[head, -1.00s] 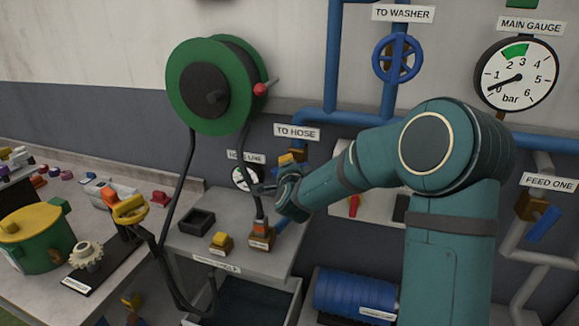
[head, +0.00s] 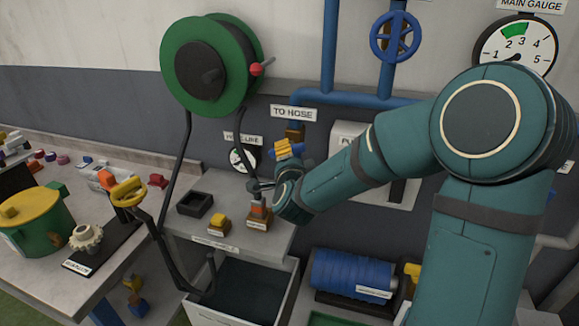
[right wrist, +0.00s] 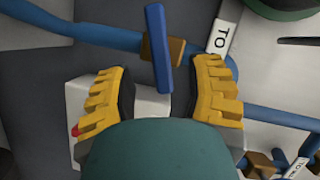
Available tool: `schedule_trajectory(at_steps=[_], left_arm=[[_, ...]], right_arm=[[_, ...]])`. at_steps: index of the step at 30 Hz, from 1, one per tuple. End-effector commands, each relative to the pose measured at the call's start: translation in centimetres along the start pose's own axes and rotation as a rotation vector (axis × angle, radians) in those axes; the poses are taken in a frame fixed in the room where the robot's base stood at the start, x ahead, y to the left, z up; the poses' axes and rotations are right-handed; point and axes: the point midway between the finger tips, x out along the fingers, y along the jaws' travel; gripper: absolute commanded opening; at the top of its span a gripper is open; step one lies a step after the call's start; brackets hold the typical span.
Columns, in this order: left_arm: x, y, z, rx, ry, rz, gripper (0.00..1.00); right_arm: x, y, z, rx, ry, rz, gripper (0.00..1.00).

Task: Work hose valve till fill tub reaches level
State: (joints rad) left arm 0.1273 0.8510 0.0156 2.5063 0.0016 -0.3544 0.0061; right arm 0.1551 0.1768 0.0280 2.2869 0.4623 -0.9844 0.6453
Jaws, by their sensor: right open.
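The hose valve's blue lever (right wrist: 158,48) on its brown body (right wrist: 172,50) lies between my open right fingers (right wrist: 162,80) in the right wrist view, apart from both. In the head view the brown valve body (head: 296,132) is below the TO HOSE label (head: 293,113), and my right gripper (head: 287,150) is just under it, partly hidden by its own wrist. The fill tub (head: 205,312) is an open grey box with a dark inside; I cannot make out its level. A black hose (head: 178,268) hangs down to it. My left gripper is out of view.
A green hose reel (head: 250,50) is on the wall above a small hose-line gauge (head: 243,158). The grey bench (head: 185,232) holds a black tray (head: 195,204) and small blocks. A blue handwheel (head: 394,36) is at upper right.

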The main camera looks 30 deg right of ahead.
Motion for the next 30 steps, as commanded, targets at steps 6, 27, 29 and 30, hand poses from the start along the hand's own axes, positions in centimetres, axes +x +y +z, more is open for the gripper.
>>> schedule_trajectory(at_steps=[6,27,29,30], left_arm=[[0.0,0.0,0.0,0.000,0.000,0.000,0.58],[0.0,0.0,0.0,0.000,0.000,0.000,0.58],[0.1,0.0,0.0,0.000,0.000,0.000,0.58],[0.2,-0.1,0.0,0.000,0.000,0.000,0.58]], right_arm=[[-3.5,0.0,0.0,0.000,-0.002,0.000,0.53],[-4.6,0.1,0.1,-0.002,-0.002,0.001,0.53],[-4.5,0.4,0.4,-0.010,-0.011,0.007,0.53],[-4.5,0.9,0.9,-0.024,-0.025,0.014,0.53]])
